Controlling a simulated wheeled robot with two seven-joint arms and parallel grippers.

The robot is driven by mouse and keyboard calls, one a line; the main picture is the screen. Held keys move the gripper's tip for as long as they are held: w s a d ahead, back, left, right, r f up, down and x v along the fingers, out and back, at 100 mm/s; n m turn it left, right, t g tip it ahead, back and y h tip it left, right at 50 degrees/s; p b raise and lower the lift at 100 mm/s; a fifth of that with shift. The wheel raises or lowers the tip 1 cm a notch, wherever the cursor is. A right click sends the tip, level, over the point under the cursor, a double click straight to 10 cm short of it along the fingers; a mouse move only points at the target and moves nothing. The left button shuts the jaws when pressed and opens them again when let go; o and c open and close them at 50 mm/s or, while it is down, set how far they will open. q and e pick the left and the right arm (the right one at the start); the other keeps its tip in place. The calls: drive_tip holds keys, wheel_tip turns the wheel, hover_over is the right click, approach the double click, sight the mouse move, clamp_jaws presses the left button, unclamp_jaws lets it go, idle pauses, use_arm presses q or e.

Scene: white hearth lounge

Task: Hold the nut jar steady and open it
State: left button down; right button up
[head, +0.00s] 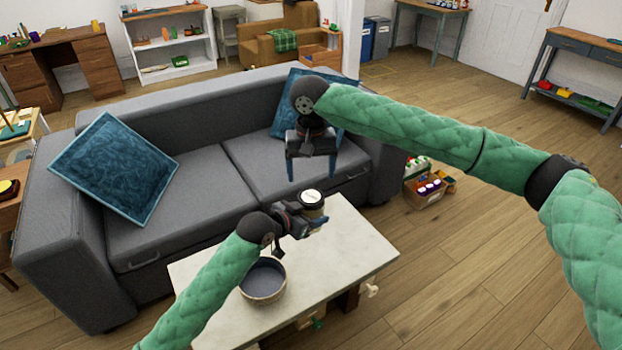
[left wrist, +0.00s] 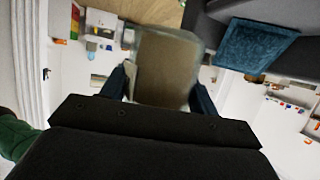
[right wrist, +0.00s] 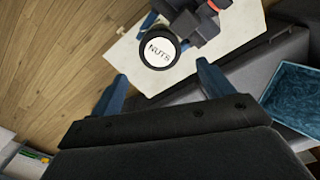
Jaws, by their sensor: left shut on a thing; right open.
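My left gripper (head: 318,223) is shut on the jar's body from the side. In the left wrist view the jar (left wrist: 165,68) fills the space between the two fingers. My right gripper (head: 311,172) is open and empty above the jar, fingers pointing down, apart from the lid.
A round bowl (head: 263,281) stands on the table next to my left forearm. A grey sofa (head: 190,195) with blue cushions (head: 113,168) runs behind the table. A crate of bottles (head: 427,193) is on the floor to the right. The table's right part is clear.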

sight(311, 196)
drive_tip(key=shift+r, duration=0.3)
drive_tip(key=shift+f, duration=3.85)
drive_tip(key=c, duration=0.9)
drive_tip(key=o, duration=1)
